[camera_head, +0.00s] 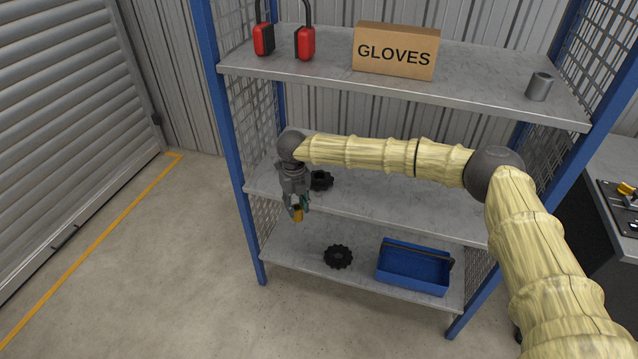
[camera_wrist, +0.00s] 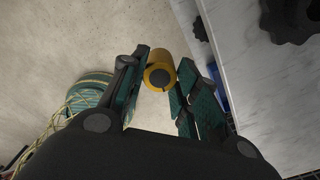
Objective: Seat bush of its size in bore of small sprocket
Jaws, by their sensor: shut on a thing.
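My gripper (camera_head: 297,212) is shut on a yellow bush (camera_wrist: 159,63), held in front of the shelf rack's left side. The bush (camera_head: 298,214) is a short cylinder with a dark centre in the wrist view. One black toothed sprocket (camera_head: 322,180) lies on the middle shelf, just right of my gripper and partly hidden; it seems to be the large dark one in the wrist view (camera_wrist: 292,18). Another black sprocket (camera_head: 338,257) lies flat on the bottom shelf. I cannot tell which is the small one. The bush is apart from both.
A blue tray (camera_head: 413,268) stands right of the bottom sprocket. The top shelf (camera_head: 480,82) carries a gloves box (camera_head: 396,50), two red padlocks (camera_head: 305,43) and a grey cylinder (camera_head: 539,87). Blue posts (camera_head: 230,140) frame the rack. Floor in front is clear.

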